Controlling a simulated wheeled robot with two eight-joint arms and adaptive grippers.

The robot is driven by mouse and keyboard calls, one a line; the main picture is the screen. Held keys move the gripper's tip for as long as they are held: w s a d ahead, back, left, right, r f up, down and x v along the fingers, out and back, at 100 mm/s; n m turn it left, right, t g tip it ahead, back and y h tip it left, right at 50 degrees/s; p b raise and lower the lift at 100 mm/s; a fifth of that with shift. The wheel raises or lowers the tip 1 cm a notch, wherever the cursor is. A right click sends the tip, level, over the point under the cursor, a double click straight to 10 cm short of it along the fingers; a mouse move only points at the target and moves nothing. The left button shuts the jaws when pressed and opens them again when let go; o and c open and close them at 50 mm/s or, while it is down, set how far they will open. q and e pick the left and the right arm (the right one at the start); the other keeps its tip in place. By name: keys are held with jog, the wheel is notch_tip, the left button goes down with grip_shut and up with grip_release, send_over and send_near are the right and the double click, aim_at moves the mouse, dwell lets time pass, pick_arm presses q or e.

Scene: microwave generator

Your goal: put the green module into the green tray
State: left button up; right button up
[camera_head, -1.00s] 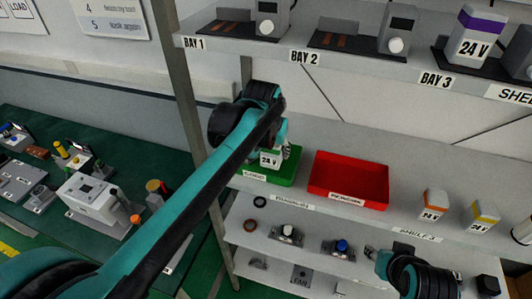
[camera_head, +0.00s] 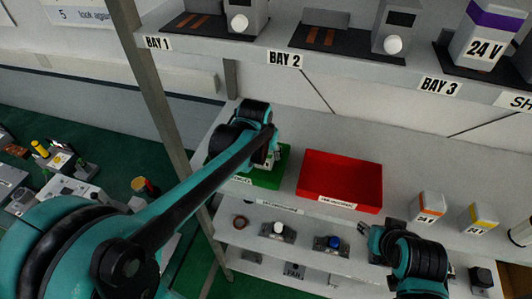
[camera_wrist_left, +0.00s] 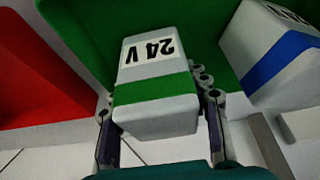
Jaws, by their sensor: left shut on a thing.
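The green module, a white block with a green stripe and a 24 V label (camera_wrist_left: 155,92), is between my left gripper's fingers (camera_wrist_left: 155,105) in the left wrist view. My left gripper is shut on it, over the green tray (camera_wrist_left: 80,35). I cannot tell whether the module touches the tray floor. In the head view the green tray (camera_head: 268,180) is on the middle shelf, and my left wrist and arm hide much of the gripper and module. My right gripper (camera_head: 374,240) is at the lower right, apart from both; its jaw state is unclear.
A red tray (camera_head: 340,180) stands right of the green one. A blue-striped module (camera_wrist_left: 278,55) is close beside my left gripper. Orange-striped (camera_head: 428,208) and yellow-striped (camera_head: 478,217) modules stand further right. The upper shelf (camera_head: 330,60) overhangs behind.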

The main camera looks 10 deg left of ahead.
pick_arm(q)
jog(key=shift+f, duration=0.35)
jog(key=shift+s, duration=0.15)
jog(key=shift+f, duration=0.15)
jog(key=o, duration=1.4)
jog(key=shift+c, duration=0.2)
